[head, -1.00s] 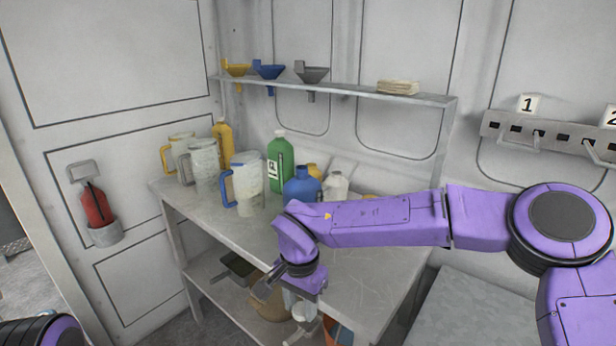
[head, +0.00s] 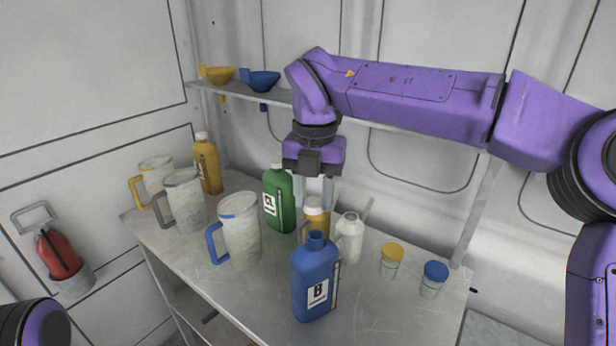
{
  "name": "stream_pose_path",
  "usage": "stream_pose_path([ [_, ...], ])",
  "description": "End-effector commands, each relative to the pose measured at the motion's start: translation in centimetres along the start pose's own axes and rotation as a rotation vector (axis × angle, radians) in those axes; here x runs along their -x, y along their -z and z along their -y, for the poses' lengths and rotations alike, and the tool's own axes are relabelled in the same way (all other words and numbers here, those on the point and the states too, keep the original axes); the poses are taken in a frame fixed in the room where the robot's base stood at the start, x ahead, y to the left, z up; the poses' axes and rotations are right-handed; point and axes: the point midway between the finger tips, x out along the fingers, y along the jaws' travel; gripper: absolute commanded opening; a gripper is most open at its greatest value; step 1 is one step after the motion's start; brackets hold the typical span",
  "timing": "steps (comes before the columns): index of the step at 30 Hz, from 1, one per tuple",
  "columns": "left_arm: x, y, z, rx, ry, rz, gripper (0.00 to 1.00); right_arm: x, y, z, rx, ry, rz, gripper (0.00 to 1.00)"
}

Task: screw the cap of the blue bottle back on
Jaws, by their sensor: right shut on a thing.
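The blue bottle (head: 315,285) stands upright near the front of the bench, with a "B" label. Its blue neck is bare, with no cap on it. My right gripper (head: 316,197) points down above and a little behind the bottle's neck, apart from it. Its fingers are shut on a small pale thing, which I take for the cap (head: 316,203); it is hard to make out against the yellow container behind. My left gripper is out of view.
A green bottle (head: 279,200), a white bottle (head: 349,238) and a yellow container (head: 315,222) stand close behind the blue bottle. Several jugs, including a blue-handled one (head: 240,232), stand left. Two small jars with yellow (head: 392,254) and blue (head: 436,271) lids stand right. A shelf (head: 225,88) runs behind.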

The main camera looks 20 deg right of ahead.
Motion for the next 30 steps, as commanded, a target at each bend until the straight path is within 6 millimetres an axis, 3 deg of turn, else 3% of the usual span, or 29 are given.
stream_pose_path([
  [11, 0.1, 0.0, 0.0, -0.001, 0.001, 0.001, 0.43, -0.1, -0.2, 0.1, -0.002, 0.000, -0.001, 0.07],
  [30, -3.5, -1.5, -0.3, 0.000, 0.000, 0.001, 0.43, -4.4, -0.2, 0.0, 0.002, -0.001, 0.000, 0.07],
])
